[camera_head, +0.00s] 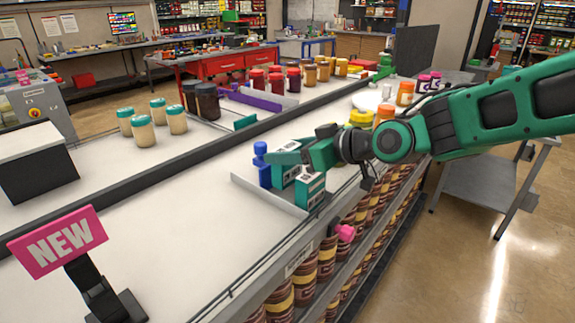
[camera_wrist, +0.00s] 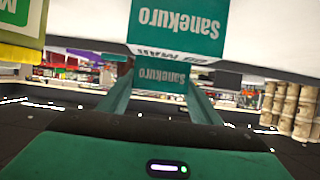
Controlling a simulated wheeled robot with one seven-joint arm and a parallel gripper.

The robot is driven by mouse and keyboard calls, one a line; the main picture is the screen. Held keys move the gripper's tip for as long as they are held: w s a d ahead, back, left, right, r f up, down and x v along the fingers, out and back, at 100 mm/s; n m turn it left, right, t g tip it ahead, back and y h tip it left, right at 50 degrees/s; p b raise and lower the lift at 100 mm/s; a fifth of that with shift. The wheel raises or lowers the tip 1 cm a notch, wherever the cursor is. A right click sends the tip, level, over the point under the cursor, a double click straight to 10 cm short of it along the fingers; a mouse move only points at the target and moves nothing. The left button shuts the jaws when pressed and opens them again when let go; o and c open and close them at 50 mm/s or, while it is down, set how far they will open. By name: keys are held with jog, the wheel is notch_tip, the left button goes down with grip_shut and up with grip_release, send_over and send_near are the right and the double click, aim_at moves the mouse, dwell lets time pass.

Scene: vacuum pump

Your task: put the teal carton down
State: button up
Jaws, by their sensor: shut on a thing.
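My gripper (camera_head: 284,157) is shut on a teal carton (camera_head: 285,178) with a white label, over a low pale tray (camera_head: 242,182) on the counter. In the wrist view a teal "Sanekuro" panel (camera_wrist: 160,76) shows between the fingers. The held carton looks upright and low; I cannot tell whether its base touches the tray. A second teal carton (camera_head: 311,189) stands close beside it, toward the front edge. A larger "Sanekuro" panel (camera_wrist: 176,28) fills the top of the wrist view. A blue bottle (camera_head: 262,166) stands just left of the held carton.
The counter to the left of the tray (camera_head: 165,210) is clear, up to a pink NEW sign (camera_head: 58,242). Several cream jars (camera_head: 143,131) stand beyond a dark rail. Yellow and orange-lidded goods (camera_head: 362,118) stand behind my arm. Brown cans (camera_head: 305,272) fill the shelf below.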

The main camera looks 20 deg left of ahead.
jog(key=shift+f, duration=1.8)
jog(key=o, duration=1.1)
jog(key=shift+f, duration=0.15)
jog(key=shift+c, duration=0.2)
jog(key=shift+r, duration=0.2)
jog(key=v, duration=1.2)
jog(key=shift+f, duration=0.1)
